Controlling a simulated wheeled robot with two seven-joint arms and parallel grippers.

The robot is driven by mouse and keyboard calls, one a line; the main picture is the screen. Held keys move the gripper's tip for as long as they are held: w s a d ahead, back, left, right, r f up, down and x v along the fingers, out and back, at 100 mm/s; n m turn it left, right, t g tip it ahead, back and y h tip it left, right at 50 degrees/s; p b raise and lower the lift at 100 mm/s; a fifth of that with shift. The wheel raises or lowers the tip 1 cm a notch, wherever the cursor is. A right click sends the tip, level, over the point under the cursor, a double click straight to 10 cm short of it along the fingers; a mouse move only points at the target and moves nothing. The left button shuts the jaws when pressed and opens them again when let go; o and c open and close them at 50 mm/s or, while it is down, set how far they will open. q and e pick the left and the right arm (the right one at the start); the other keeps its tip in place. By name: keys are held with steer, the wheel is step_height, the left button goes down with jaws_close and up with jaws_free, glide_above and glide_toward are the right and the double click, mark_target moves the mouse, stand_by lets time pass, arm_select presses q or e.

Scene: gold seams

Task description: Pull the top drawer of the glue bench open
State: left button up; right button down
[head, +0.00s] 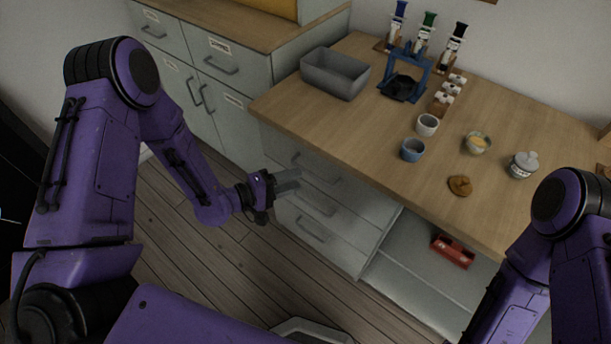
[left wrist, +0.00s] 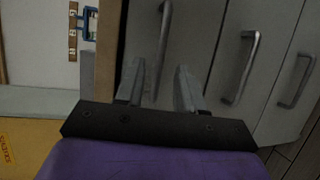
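The glue bench (head: 390,130) has a wooden top and a stack of grey drawers with bar handles at its left end; the drawers look shut. The top drawer's handle (left wrist: 164,45) is the one nearest the worktop edge in the left wrist view. My left gripper (head: 297,178) is in front of the upper drawers. In the left wrist view my left gripper (left wrist: 158,85) is open, its two fingers apart, with the top handle lined up between them. I cannot tell whether the fingers reach past the handle. My right gripper is out of view.
On the bench stand a grey bin (head: 335,73), a blue stand (head: 405,78), a white cup (head: 428,125), a blue cup (head: 412,150) and a lidded jar (head: 522,165). A red item (head: 453,251) lies on the open shelf. The wooden floor (head: 190,265) before the drawers is clear.

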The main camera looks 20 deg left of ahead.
mark_target(310, 175)
arm_select(q)
steer(key=x, duration=0.4)
steer(key=shift+w+d+f, duration=0.15)
steer(key=shift+w+d, duration=0.1)
steer(key=shift+w, duration=0.05)
jaws_close()
